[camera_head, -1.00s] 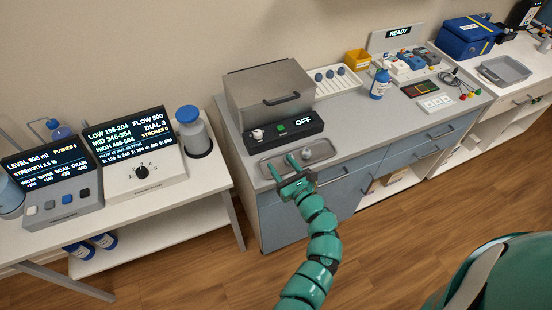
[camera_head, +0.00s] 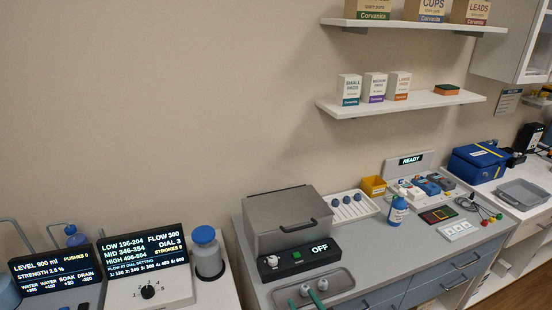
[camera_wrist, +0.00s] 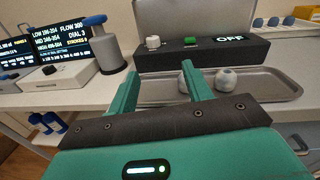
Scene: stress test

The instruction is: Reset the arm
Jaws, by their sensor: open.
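My gripper (camera_head: 302,298) is at the bottom edge of the head view, over the front of a grey metal tray (camera_head: 346,277). In the wrist view my gripper (camera_wrist: 160,71) has its two green fingers spread apart, with nothing held between them. Two small whitish round pieces with grey tops lie in the tray. One piece (camera_wrist: 226,78) is right of the fingers, and the other (camera_wrist: 184,84) is partly hidden by the right finger. The rest of my arm is out of the head view.
A grey lidded box reading OFF (camera_head: 290,222) stands behind the tray. A dial console (camera_head: 146,265) and a blue-capped canister (camera_head: 208,254) are at left. A blue-white bottle (camera_head: 397,210) stands at right. Shelves (camera_head: 400,103) hang above.

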